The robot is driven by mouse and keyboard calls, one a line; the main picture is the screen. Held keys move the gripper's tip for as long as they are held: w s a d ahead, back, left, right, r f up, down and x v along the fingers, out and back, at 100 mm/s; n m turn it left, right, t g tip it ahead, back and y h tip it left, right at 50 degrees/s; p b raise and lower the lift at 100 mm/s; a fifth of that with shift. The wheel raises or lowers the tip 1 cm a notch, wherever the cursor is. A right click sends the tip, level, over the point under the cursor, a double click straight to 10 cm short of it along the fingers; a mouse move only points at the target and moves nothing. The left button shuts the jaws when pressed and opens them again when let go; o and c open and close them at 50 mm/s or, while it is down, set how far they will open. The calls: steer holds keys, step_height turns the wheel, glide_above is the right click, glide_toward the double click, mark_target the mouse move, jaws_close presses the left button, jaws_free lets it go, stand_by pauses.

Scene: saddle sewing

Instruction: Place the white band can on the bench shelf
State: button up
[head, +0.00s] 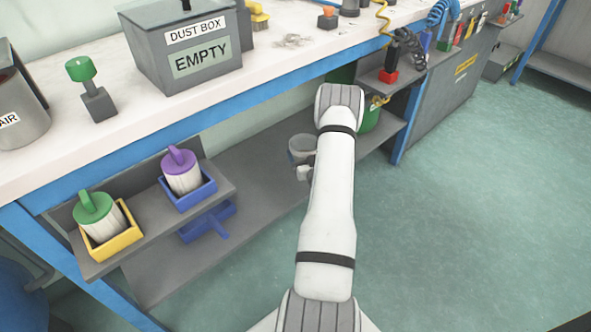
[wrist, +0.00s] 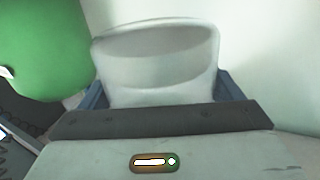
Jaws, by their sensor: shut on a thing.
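The can (head: 302,146) is pale grey with an open top. It is partly hidden by my arm in the head view. In the wrist view the can (wrist: 156,50) fills the space between the blue fingers, its rim tilted towards the camera. My gripper (head: 304,172) is shut on the can, under the bench top. The grey lower bench shelf (head: 260,165) lies behind and below it in the head view. I cannot tell whether the can touches the shelf. A white band is not clear on the can.
Another blue item (head: 208,224) lies below. A green container (head: 370,115) stands right of my arm, close by in the wrist view. The lower shelf's middle looks clear.

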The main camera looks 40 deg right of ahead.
steer(key=f, duration=0.2)
steer(key=f+b, duration=0.1)
steer(key=f, duration=0.1)
steer(key=f+b, duration=0.1)
steer(key=f, duration=0.2)
steer(key=shift+w+a, duration=0.2)
steer(key=shift+a, duration=0.05)
steer(key=shift+f+b, duration=0.2)
steer(key=shift+b, duration=0.1)
steer(key=o, duration=0.9)
steer(key=shift+c, duration=0.2)
steer(key=shift+r, duration=0.2)
steer(key=shift+s+p, duration=0.2)
steer(key=shift+p, duration=0.15)
steer(key=p+v, duration=0.3)
steer(key=v, duration=0.8)
steer(key=shift+s+a, duration=0.15)
steer(key=shift+s, duration=0.15)
